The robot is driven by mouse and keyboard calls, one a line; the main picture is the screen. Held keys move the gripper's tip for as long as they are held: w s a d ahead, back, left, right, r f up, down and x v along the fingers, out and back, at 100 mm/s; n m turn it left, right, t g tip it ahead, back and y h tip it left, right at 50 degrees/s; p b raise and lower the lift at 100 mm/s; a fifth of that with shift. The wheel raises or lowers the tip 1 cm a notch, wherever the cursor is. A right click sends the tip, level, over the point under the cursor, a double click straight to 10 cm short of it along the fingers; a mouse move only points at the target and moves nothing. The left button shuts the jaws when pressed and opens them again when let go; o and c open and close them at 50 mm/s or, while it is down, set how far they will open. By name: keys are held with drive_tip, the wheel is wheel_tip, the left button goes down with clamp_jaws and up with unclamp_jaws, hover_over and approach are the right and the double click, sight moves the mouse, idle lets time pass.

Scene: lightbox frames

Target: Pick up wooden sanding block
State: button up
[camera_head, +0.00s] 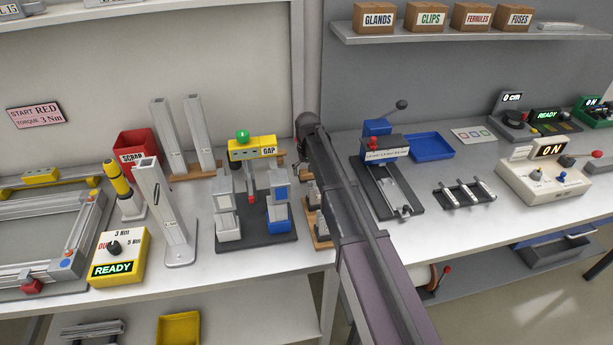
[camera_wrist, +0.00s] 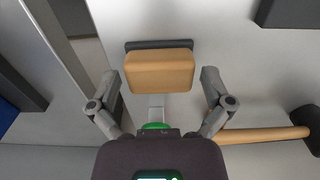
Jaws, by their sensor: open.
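The wooden sanding block (camera_wrist: 160,72) is a tan block with rounded edges, near the middle of the wrist view. A dark strip (camera_wrist: 158,44) shows along its far side. My gripper (camera_wrist: 159,80) is open, with one finger to the left of the block and one to the right. There are visible gaps between both fingers and the block, and nothing is gripped. In the head view I cannot make out the block or the gripper; my arm covers part of the bench there.
In the wrist view, a wooden handle with a dark end (camera_wrist: 265,135) lies at the right. Dark pieces (camera_wrist: 285,13) stand at the upper right. The head view shows a crowded bench with a red scrap bin (camera_head: 137,145), a yellow gap fixture (camera_head: 252,149) and a blue tray (camera_head: 430,146).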

drive_tip(key=c, duration=1)
drive_tip(key=shift+o, duration=0.2)
drive_tip(key=shift+r, duration=0.2)
wheel_tip(320, 180, up, 10)
drive_tip(key=p, duration=1)
drive_tip(key=shift+f, duration=0.2)
